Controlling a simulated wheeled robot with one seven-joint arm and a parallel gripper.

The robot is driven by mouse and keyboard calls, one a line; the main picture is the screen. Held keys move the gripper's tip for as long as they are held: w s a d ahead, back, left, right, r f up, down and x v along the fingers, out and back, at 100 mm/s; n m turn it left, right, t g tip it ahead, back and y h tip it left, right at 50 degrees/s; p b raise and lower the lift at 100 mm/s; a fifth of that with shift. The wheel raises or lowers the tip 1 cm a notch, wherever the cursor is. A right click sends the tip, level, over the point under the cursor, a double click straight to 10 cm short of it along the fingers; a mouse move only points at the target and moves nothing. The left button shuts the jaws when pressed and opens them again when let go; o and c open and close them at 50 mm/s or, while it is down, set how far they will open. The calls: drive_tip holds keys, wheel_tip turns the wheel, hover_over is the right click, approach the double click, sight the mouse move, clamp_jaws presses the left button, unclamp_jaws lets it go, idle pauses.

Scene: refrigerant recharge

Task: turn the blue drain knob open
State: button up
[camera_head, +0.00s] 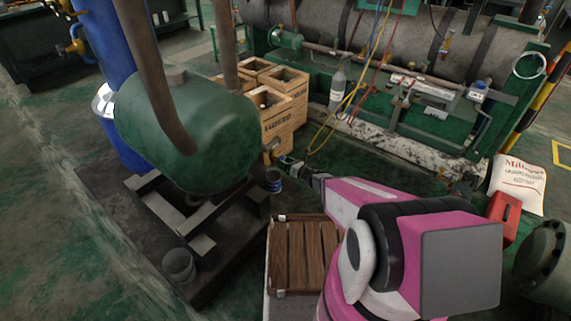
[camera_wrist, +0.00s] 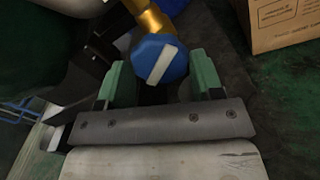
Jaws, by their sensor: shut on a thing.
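The blue drain knob (camera_wrist: 158,58) has a white bar across its face, tilted to the right at its top. It sits at the end of a brass pipe (camera_wrist: 148,17) in the wrist view. My gripper (camera_wrist: 157,78) has one green finger on each side of the knob and is shut on it. In the head view my gripper (camera_head: 286,163) is beside the right lower side of the green tank (camera_head: 190,125). I cannot make out the knob clearly there.
Wooden crates (camera_head: 283,112) stand behind the tank. A slatted wooden crate (camera_head: 302,255) stands below my arm. Hoses hang behind my gripper. Open floor lies at the left.

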drive_tip(key=shift+n, duration=0.7)
drive_tip(key=n, duration=0.4)
drive_tip(key=shift+n, duration=0.3)
drive_tip(key=n, duration=0.4)
drive_tip(key=o, duration=0.9)
drive_tip(key=shift+d, duration=0.15)
